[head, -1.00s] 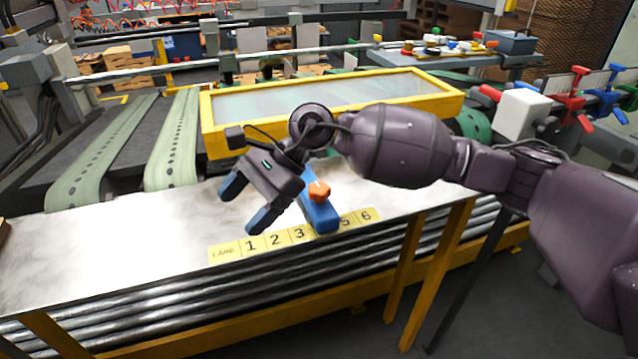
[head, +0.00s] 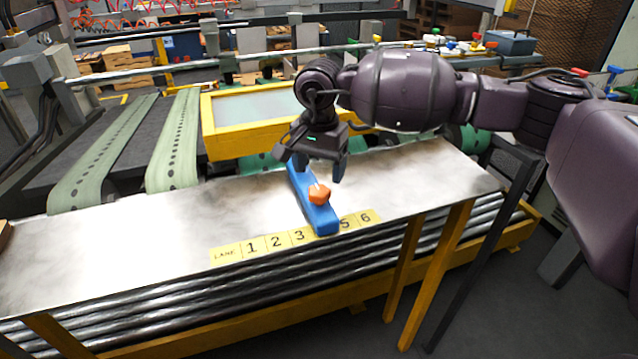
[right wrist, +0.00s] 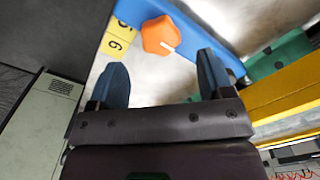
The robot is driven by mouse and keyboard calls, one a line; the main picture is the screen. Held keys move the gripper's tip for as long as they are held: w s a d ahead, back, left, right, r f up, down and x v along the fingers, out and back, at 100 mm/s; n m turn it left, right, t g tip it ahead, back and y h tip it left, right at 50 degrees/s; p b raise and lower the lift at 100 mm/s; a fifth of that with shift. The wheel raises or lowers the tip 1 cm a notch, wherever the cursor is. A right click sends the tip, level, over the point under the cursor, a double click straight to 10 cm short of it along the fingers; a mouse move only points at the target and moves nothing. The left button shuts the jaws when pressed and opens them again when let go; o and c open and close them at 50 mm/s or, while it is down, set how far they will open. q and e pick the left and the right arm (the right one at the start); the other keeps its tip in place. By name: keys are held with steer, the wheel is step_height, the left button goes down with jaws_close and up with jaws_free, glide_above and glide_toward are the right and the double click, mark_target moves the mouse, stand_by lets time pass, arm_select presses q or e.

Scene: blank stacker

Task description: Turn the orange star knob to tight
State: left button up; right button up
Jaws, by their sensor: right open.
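The orange star knob (head: 319,194) sits on a blue bar (head: 322,218) that lies on the metal table near the lane strip, covering the spot between 3 and 5. A white mark shows on the knob in the right wrist view (right wrist: 160,36). My right gripper (head: 315,172) is open and empty, just behind the knob over the far part of the bar. In the right wrist view its two blue fingers (right wrist: 165,80) are spread, with the knob ahead of them and between their lines, apart from both. My left gripper is not in view.
The yellow lane strip (head: 275,240) runs along the table's front edge. A yellow-framed clear cover (head: 228,144) stands behind the bar. Green belts (head: 172,150) lie at the left. The metal table (head: 130,240) is clear left of the bar.

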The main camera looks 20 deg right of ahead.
mark_target(319, 190)
steer(key=shift+f+p, duration=0.4)
steer(key=shift+f, duration=2.2)
steer(key=c, duration=0.9)
